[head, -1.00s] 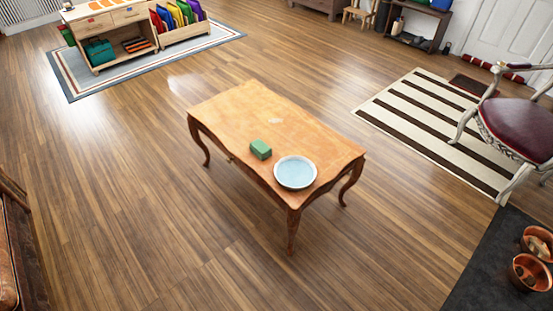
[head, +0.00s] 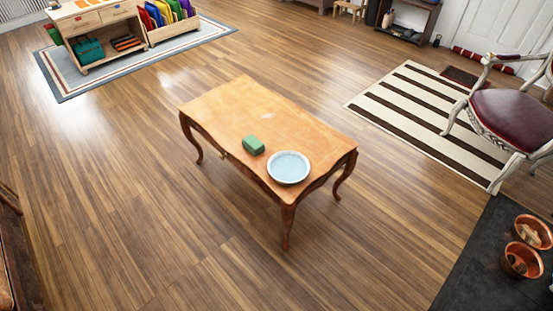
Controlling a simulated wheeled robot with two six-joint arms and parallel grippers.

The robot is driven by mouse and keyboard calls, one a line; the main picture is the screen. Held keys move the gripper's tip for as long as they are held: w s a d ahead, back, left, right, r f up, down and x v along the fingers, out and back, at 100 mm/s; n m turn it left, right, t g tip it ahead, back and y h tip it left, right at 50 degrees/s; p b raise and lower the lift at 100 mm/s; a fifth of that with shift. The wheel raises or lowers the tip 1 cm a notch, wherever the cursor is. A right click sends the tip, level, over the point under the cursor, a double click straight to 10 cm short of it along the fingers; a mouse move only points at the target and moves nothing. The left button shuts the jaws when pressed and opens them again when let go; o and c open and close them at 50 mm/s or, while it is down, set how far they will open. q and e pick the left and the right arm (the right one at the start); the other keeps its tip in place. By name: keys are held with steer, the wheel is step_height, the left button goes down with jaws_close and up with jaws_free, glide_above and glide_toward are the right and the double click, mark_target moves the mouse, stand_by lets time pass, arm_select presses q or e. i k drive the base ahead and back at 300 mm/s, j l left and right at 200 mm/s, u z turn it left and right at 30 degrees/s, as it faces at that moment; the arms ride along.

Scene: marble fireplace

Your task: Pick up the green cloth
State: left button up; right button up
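The green cloth (head: 253,145) is a small, compact block-like bundle lying on the wooden table (head: 225,105). It lies near the table's front edge, just left of a round, pale blue dish (head: 288,167). A small gap seems to separate the cloth from the dish. Neither of my grippers shows in the head view, so their state is hidden.
Open wooden floor surrounds the table. A striped rug (head: 420,115) and a chair with a dark red seat (head: 510,118) are on the right. Copper pots (head: 522,260) stand on a dark slab at lower right. A wooden shelf unit (head: 95,30) stands at upper left.

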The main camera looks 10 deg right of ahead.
mark_target(251, 143)
steer(key=i+j+z, duration=0.1)
steer(key=z, duration=0.25)
steer(key=i+j+z, duration=0.1)
steer(key=z, duration=0.25)
steer(key=j+z, duration=0.15)
steer(key=z, duration=0.2)
steer(key=i+j+z, duration=0.2)
steer(key=j, duration=0.35)
steer(key=i+j+z, duration=0.15)
steer(key=j, duration=0.45)
steer(key=i+j+z, duration=0.2)
steer(key=j, duration=0.4)
steer(key=j+z, duration=0.2)
steer(key=j, duration=0.4)
